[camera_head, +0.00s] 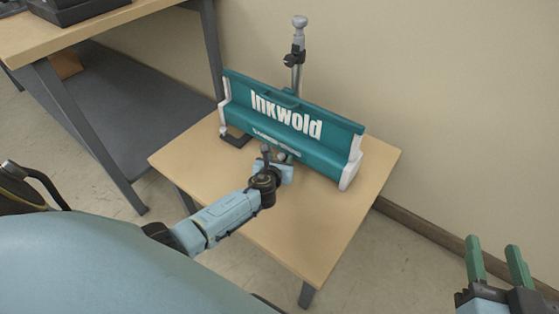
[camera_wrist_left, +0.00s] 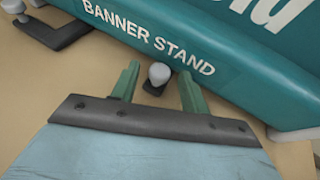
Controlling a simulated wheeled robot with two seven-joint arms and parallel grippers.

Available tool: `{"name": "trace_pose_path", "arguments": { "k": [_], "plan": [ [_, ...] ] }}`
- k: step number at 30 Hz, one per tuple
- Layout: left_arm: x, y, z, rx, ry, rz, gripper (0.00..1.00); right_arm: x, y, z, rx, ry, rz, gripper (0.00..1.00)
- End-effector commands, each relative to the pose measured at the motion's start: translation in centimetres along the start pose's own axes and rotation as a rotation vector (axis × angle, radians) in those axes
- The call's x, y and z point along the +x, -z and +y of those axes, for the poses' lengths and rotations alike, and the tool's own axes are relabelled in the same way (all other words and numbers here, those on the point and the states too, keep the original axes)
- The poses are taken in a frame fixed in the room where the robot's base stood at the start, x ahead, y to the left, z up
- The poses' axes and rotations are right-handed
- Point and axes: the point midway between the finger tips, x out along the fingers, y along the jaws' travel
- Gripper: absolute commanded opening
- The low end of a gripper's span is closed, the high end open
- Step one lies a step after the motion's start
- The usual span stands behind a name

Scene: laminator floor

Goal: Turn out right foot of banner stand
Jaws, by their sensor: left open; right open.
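The teal banner stand (camera_head: 290,122) lies lengthwise on a small wooden table, with white end caps. Its left foot (camera_head: 236,138) is dark and sticks out in front; it also shows in the left wrist view (camera_wrist_left: 62,34). The right foot (camera_wrist_left: 153,88) shows only a short dark end with a pale knob (camera_wrist_left: 159,73), close against the stand's front. My left gripper (camera_head: 277,158) is open, its green fingers (camera_wrist_left: 158,90) on either side of the knob with gaps visible. The rest of that foot is hidden. My right gripper (camera_head: 497,262) is open and empty, off the table at lower right.
The small table (camera_head: 310,235) is clear in front of the stand. A grey pole (camera_head: 298,50) rises behind it, near the wall. A larger bench (camera_head: 85,35) with a dark shelf stands at left.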

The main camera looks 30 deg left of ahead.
Motion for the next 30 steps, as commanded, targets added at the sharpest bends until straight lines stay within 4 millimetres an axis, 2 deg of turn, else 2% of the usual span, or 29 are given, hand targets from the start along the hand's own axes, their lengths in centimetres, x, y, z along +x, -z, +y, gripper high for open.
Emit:
{"name": "trace_pose_path", "arguments": {
  "k": [8, 19, 30],
  "plan": [
    [0.05, 0.00, 0.00, 0.000, 0.000, 0.000, 0.45, 0.01, 0.17, -0.04, 0.001, 0.001, 0.009, 0.45],
    [0.04, 0.03, 0.01, 0.000, 0.000, 0.001, 0.00, 0.01, 0.14, -0.03, 0.000, 0.001, 0.008, 0.45],
    [-0.24, 0.16, 0.14, -0.010, -0.027, 0.001, 0.00, 0.02, 0.12, 0.01, 0.000, 0.000, 0.005, 0.45]
  ]
}}
